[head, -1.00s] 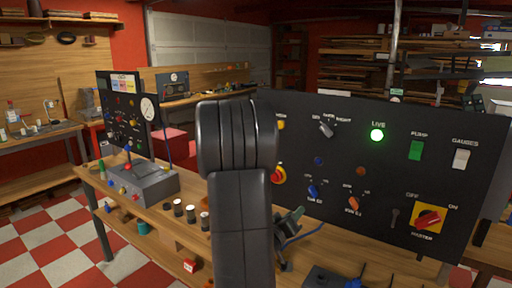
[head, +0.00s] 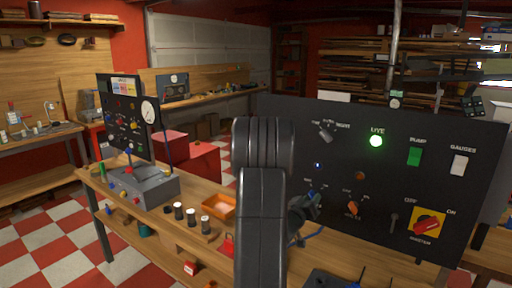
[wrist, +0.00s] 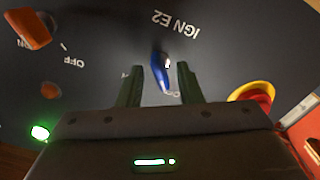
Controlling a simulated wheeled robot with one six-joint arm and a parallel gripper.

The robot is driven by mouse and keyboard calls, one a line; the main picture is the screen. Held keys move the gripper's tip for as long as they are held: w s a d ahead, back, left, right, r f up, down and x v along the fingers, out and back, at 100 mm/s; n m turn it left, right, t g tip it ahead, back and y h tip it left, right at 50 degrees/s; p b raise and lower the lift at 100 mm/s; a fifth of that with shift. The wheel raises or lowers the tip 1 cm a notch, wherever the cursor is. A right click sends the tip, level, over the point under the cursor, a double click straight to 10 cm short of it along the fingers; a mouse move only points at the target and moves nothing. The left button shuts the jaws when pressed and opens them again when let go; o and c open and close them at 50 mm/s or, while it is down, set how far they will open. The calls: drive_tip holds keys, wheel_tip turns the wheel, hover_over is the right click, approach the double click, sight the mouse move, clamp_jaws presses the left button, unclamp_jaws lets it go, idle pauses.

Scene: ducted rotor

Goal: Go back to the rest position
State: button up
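The black control panel (head: 455,140) fills the right of the head view. My gripper (head: 303,210) is at its lower left, by the blue ignition knob, which it partly hides there. In the wrist view the blue IGN E2 knob (wrist: 161,72) shows between the two fingertips of my gripper (wrist: 159,85). The fingers are open, with a gap on each side of the knob. The orange ignition knob (head: 351,209) is to the right in the head view. The green LIVE lamp (head: 376,141) is lit.
The red and yellow master switch (head: 427,223), green pump switch (head: 415,157) and white gauges switch (head: 459,165) are further right. A red-yellow button (wrist: 256,94) is close to my gripper. An orange tray (head: 218,206) and a grey console (head: 145,187) stand on the bench.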

drive_tip(key=m, duration=0.6)
drive_tip(key=shift+m, duration=0.3)
drive_tip(key=m+p, duration=0.1)
drive_tip(key=m, duration=0.4)
drive_tip(key=shift+w+m, duration=0.1)
drive_tip(key=shift+m, duration=0.2)
drive_tip(key=shift+a+r, duration=0.1)
